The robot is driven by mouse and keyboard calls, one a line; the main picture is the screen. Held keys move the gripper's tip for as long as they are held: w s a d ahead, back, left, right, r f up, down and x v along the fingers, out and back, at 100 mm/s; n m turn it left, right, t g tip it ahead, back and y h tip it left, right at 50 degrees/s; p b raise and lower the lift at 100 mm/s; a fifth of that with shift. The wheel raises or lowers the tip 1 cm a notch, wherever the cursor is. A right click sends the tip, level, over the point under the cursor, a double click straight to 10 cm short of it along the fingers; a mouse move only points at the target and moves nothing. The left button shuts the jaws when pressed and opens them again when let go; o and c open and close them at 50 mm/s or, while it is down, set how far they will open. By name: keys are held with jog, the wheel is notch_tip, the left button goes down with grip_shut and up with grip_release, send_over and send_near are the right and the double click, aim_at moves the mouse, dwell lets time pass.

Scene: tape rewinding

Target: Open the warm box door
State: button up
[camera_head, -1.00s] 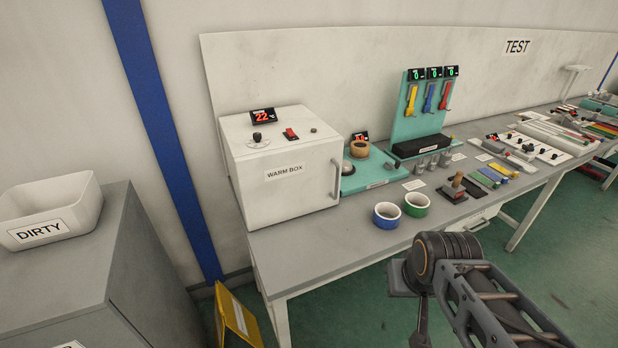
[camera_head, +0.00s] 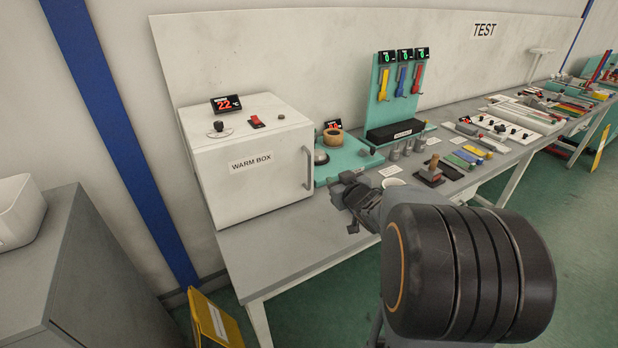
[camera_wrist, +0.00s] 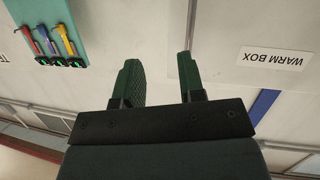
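The warm box (camera_head: 240,165) is a white box at the left end of the bench. Its labelled front looks closed, and a vertical bar handle (camera_head: 308,168) stands at the front's right edge. My gripper (camera_head: 345,205) is in front of the box, a little right of and below the handle, and apart from it. In the wrist view my gripper's two dark green fingers (camera_wrist: 158,75) are spread with nothing between them. The WARM BOX label (camera_wrist: 273,59) shows upside down at the right of that view. The handle cannot be made out in the wrist view.
A teal stand with a small pot (camera_head: 333,137) sits right of the box. Metal cups and a stamp-like tool (camera_head: 430,172) lie farther right. Clear bench top (camera_head: 270,240) lies before the box. A grey cabinet (camera_head: 90,270) stands at lower left.

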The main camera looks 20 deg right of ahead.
jog(key=f+t+y, duration=0.1)
jog(key=f+y, duration=0.1)
jog(key=n+t+y, duration=0.1)
jog(key=n+y, duration=0.2)
jog(key=y, duration=0.2)
send_over(309, 187)
jog(key=shift+w+d+f, duration=0.1)
jog(key=shift+w+f, duration=0.2)
jog(key=shift+f, duration=0.15)
jog(key=shift+c, duration=0.4)
grip_shut()
